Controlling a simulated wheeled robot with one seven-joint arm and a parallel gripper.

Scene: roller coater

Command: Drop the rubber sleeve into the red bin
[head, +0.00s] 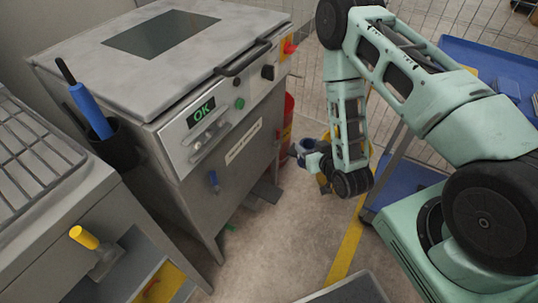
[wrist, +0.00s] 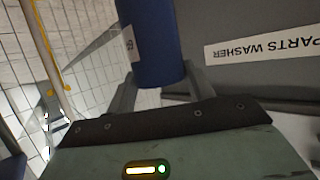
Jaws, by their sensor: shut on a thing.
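The rubber sleeve, a dark blue cylinder with a white label, shows in the wrist view (wrist: 150,42). My gripper (wrist: 158,82) is shut on it, one finger on each side, and its far end runs out of the picture. In the head view my gripper (head: 312,152) is small, hanging off the right side of the parts washer, with the dark blue sleeve (head: 301,146) at its tip. A red object (head: 287,112) stands just behind the washer's right edge, mostly hidden. I cannot tell whether it is the red bin.
The grey parts washer (head: 170,65) with a green "OK" display fills the left and middle. A wire rack bench (head: 30,150) is at the left. A blue cart (head: 395,185) stands at the right beside my arm. Bare floor (head: 275,245) with a yellow line lies between.

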